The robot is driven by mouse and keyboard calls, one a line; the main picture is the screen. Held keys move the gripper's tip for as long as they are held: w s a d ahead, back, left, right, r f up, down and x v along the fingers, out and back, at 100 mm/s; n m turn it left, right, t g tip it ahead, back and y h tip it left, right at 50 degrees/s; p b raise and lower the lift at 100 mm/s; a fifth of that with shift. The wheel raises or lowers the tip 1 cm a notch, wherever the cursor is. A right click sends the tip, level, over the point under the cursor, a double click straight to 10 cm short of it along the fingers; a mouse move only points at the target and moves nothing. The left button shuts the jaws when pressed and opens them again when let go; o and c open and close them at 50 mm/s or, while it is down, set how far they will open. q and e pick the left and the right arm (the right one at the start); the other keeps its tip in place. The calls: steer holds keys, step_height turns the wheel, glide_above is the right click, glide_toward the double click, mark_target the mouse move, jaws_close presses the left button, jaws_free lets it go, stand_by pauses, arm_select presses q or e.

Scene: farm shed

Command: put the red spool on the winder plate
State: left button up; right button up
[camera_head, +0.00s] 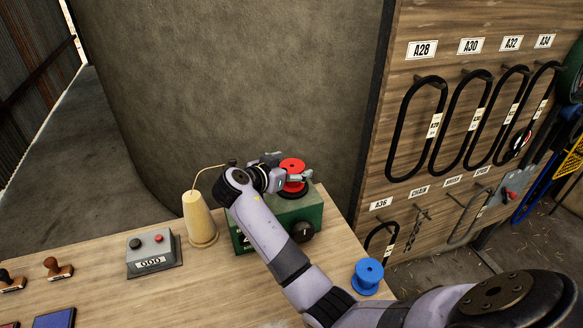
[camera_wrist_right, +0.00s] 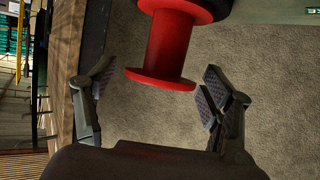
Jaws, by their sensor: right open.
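The red spool (camera_head: 292,166) stands upright on the black winder plate (camera_head: 294,193) on top of the green winder (camera_head: 310,213). In the right wrist view the red spool (camera_wrist_right: 172,45) has one end against the black plate (camera_wrist_right: 218,8). My right gripper (camera_head: 284,170) is beside the spool, its arm partly covering the winder. In the wrist view the right gripper (camera_wrist_right: 160,78) is open. Its fingers are spread to either side of the spool's near flange, with a visible gap on each side. My left gripper is not in view.
A yellow thread cone (camera_head: 199,217) stands left of the winder. A counter box (camera_head: 153,255) with buttons is farther left, near stamps (camera_head: 58,268). A blue spool (camera_head: 367,275) stands at the table's right edge. A wooden board (camera_head: 455,100) with hanging belts rises behind right.

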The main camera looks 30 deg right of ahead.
steer(key=b+v, duration=0.2)
steer(key=v, duration=0.9)
steer(key=shift+a+b, duration=0.2)
steer(key=shift+b, duration=0.2)
steer(key=shift+c, duration=0.2)
stand_by(1.1)
